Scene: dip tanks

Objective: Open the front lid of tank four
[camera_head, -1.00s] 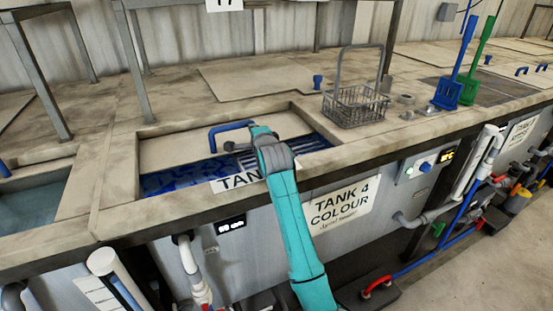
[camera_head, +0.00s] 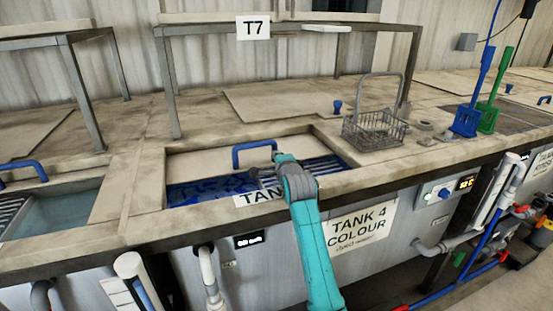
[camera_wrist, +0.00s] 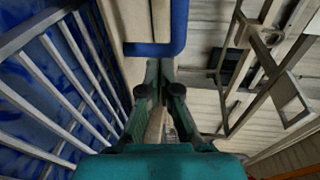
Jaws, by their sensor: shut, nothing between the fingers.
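The pale front lid of tank four (camera_head: 205,161) lies at the back of the tank opening, with blue liquid (camera_head: 205,189) uncovered in front of it. I cannot tell its exact tilt. Its blue handle (camera_head: 237,158) also shows at the top of the wrist view (camera_wrist: 180,25). My gripper (camera_head: 270,162) is shut and empty beside the handle's right end, over the opening. In the wrist view my fingers (camera_wrist: 160,72) point toward the lid, just below the handle, apparently without holding it. My wrist hides part of the lid's right side.
Metal bars (camera_wrist: 60,60) lie close left of my fingers in the wrist view, over the blue liquid. A wire basket (camera_head: 374,132) stands right of the opening. A metal frame with a T7 sign (camera_head: 253,28) stands behind. Blue and green tools (camera_head: 466,120) stand farther right.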

